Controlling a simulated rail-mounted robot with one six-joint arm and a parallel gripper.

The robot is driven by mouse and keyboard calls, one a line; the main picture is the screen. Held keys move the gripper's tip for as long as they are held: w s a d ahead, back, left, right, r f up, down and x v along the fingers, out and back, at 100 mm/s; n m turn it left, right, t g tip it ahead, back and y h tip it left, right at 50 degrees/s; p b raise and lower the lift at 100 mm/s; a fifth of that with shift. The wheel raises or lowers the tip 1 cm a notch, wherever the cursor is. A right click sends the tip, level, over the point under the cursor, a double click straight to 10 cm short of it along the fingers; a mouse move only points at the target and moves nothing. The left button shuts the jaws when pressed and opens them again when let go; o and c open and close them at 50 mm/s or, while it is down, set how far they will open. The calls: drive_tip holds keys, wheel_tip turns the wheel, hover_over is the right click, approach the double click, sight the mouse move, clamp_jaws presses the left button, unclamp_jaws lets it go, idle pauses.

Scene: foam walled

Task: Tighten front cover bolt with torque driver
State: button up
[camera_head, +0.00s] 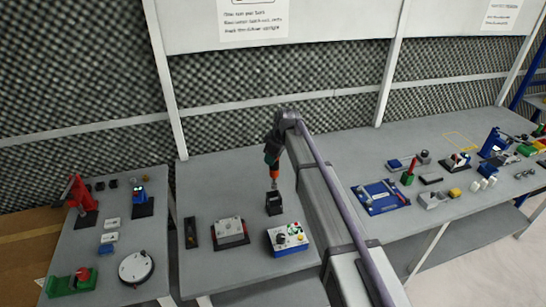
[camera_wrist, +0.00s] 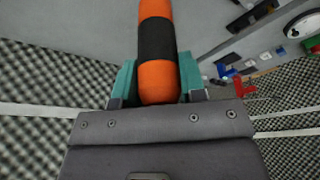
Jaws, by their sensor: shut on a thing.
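My gripper (camera_head: 272,157) is shut on an orange and black torque driver (camera_head: 275,172), which hangs upright with its shaft pointing down. In the wrist view the driver's banded handle (camera_wrist: 157,45) sits between the teal fingers of my gripper (camera_wrist: 157,85). A small black block, seemingly the driver's stand (camera_head: 274,204), is directly under the shaft. I cannot tell whether the tip is in the stand or just above it. A grey housing with a light cover (camera_head: 229,229) sits on a dark base to the left of the stand. Its bolt is too small to make out.
A blue-sided control box (camera_head: 288,240) with knobs and buttons stands close in front of the stand. A narrow black tray (camera_head: 191,233) lies left of the housing. Side tables hold a round white dial (camera_head: 136,267) and a blue board (camera_head: 381,196). The table behind the stand is clear.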

drive_tip(key=shift+r+p, duration=2.95)
drive_tip(key=shift+r, duration=0.35)
drive_tip(key=shift+f, duration=0.1)
